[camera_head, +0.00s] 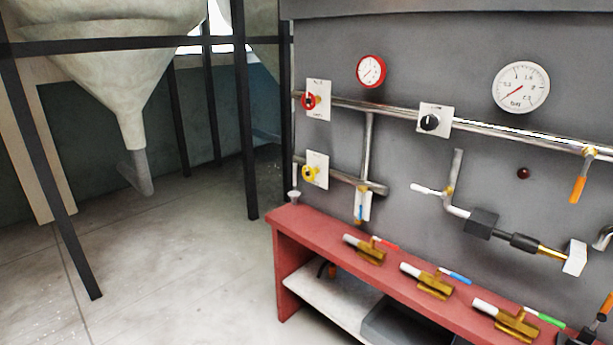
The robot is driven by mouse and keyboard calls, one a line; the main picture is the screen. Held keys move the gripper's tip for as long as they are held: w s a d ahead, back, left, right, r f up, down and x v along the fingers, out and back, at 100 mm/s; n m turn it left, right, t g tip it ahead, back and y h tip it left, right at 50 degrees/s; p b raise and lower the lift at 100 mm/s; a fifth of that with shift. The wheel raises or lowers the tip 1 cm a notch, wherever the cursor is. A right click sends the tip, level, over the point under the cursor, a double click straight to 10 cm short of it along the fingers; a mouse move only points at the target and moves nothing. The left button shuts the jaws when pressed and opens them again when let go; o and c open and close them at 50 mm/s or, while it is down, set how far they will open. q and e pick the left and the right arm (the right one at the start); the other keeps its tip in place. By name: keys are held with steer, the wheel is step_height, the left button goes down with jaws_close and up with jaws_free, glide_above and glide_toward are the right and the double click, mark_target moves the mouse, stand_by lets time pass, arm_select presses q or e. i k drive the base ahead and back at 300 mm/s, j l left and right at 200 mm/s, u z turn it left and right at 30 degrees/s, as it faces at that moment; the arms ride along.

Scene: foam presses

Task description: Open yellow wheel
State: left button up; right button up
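The yellow wheel (309,173) is a small round handwheel on a white square plate (320,161). The plate is fixed to the left part of the grey panel, below a similar plate with a red wheel (309,101). A metal pipe runs to the right from the yellow wheel's plate. The wheel is too small in the view to tell how far it is turned. Neither of my grippers shows in the head view, and nothing touches the wheel.
A red bench (290,222) runs along the panel below the wheel and carries several brass valves with coloured levers. Two gauges, a black knob (429,122) and more pipework are on the grey panel (450,60). Dark posts and a hopper (110,70) stand left; the floor (190,270) between is clear.

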mark_target(308, 174)
steer(key=i+j+z, duration=0.1)
steer(key=i+j, duration=0.35)
steer(key=i, duration=0.2)
steer(key=i+j+z, duration=0.1)
steer(key=i+j, duration=0.4)
steer(key=i, duration=0.15)
